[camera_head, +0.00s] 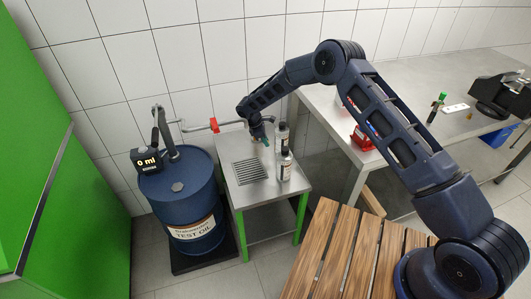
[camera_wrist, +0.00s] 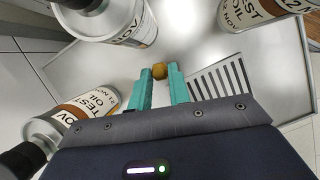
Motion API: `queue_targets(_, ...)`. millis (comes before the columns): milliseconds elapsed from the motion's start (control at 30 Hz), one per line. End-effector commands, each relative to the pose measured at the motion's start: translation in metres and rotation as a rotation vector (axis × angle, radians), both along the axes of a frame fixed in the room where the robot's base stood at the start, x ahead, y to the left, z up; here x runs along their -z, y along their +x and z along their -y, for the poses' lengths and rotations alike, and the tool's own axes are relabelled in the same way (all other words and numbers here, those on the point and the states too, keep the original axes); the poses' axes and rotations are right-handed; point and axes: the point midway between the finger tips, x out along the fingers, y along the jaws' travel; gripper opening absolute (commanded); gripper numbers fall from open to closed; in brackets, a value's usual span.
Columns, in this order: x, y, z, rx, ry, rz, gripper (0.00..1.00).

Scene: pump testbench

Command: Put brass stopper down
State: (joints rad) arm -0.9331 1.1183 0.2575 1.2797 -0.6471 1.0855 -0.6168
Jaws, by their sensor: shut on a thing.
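The small brass stopper (camera_wrist: 160,71) shows in the wrist view between the tips of my gripper's teal fingers (camera_wrist: 161,80). My gripper is shut on it, above the bare steel top of a small table (camera_wrist: 190,45). I cannot tell whether the stopper touches the steel. In the head view my gripper (camera_head: 265,141) points down over the same table (camera_head: 238,196), behind its drain grate and beside the bottles. The stopper is too small to make out there.
Oil bottles stand close by in the wrist view: one at top left (camera_wrist: 125,22), one at left (camera_wrist: 75,118), one at top right (camera_wrist: 262,10). The drain grate (camera_wrist: 222,82) lies right of the fingers. A blue drum (camera_head: 190,205) stands left of the table.

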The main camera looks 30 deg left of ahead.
Motion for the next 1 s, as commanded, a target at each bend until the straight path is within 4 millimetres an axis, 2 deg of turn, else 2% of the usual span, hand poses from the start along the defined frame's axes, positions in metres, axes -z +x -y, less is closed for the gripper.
queue_targets(33,0.011,0.000,0.000,0.000,-0.002,-0.001,0.00)
queue_targets(100,0.021,0.000,0.000,-0.001,-0.001,0.000,0.00)
queue_targets(433,0.044,0.000,0.000,-0.001,0.000,0.000,0.00)
queue_targets(700,0.077,0.000,0.000,0.000,0.000,0.000,0.00)
queue_targets(1000,0.079,0.000,0.000,0.000,0.000,0.001,0.00)
